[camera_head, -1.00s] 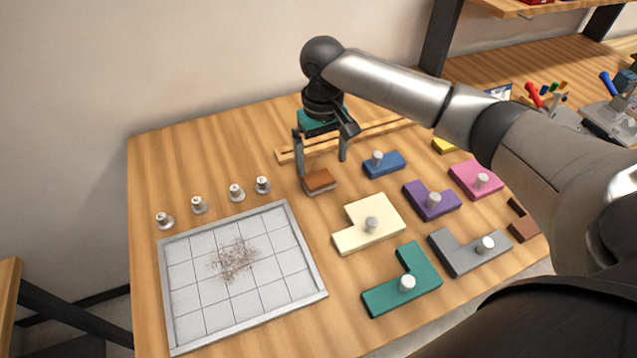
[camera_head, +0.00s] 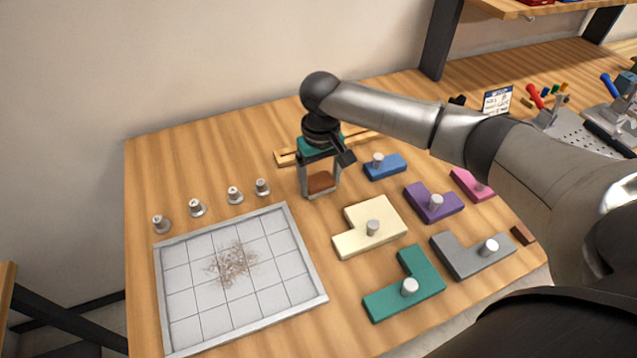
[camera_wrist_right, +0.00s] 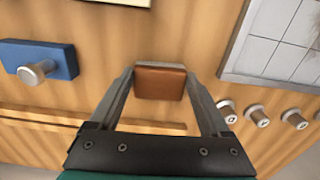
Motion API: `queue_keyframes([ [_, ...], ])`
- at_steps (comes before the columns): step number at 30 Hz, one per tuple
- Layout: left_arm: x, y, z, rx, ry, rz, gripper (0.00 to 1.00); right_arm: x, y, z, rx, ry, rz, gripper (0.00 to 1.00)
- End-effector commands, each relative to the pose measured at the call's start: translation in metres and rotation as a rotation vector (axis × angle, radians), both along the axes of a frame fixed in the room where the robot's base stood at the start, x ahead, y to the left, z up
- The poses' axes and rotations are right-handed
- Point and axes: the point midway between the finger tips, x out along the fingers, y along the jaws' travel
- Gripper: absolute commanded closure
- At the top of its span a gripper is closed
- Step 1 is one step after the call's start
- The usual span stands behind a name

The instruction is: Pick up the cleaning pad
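The cleaning pad, a small brown block (camera_head: 320,182) with a paler layer under it, lies on the wooden table. It also shows in the right wrist view (camera_wrist_right: 160,83), between the fingertips. My right gripper (camera_head: 321,193) points down over the pad, with one finger on each side of it. In the right wrist view the gripper (camera_wrist_right: 160,74) is open, its fingers spread about as wide as the pad. I cannot tell whether either finger touches it. My left gripper is not in view.
A grey-framed tiled board (camera_head: 208,313) with a brown smudge lies at the left front. Several small metal knobs (camera_head: 235,195) stand behind it. Knobbed blocks, such as the cream (camera_head: 358,238) and blue (camera_head: 391,169) ones, lie to the right. A wooden strip (camera_head: 287,157) lies behind the pad.

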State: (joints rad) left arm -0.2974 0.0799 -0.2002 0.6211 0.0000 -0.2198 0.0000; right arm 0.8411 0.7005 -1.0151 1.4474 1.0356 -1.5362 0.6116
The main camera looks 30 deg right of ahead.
Motion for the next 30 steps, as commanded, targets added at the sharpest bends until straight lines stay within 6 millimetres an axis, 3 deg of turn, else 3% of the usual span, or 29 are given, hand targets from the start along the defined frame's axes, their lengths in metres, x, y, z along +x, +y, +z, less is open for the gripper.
queue_keyframes([
  [2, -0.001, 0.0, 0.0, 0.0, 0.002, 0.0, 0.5, 0.0, 0.0, 0.0, 0.0, 0.0, 0.0, 0.3],
  [14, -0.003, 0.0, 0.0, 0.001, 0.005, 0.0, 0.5, 0.0, 0.0, 0.0, 0.0, -0.001, 0.0, 0.75],
  [23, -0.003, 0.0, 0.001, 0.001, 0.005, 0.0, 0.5, 0.001, 0.0, 0.006, 0.0, -0.002, 0.0, 0.75],
  [26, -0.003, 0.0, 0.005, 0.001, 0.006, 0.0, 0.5, 0.001, 0.0, 0.019, 0.001, -0.004, 0.001, 0.75],
  [30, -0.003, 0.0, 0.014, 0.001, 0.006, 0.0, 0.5, 0.001, 0.0, 0.052, 0.002, -0.005, 0.0, 0.75],
])
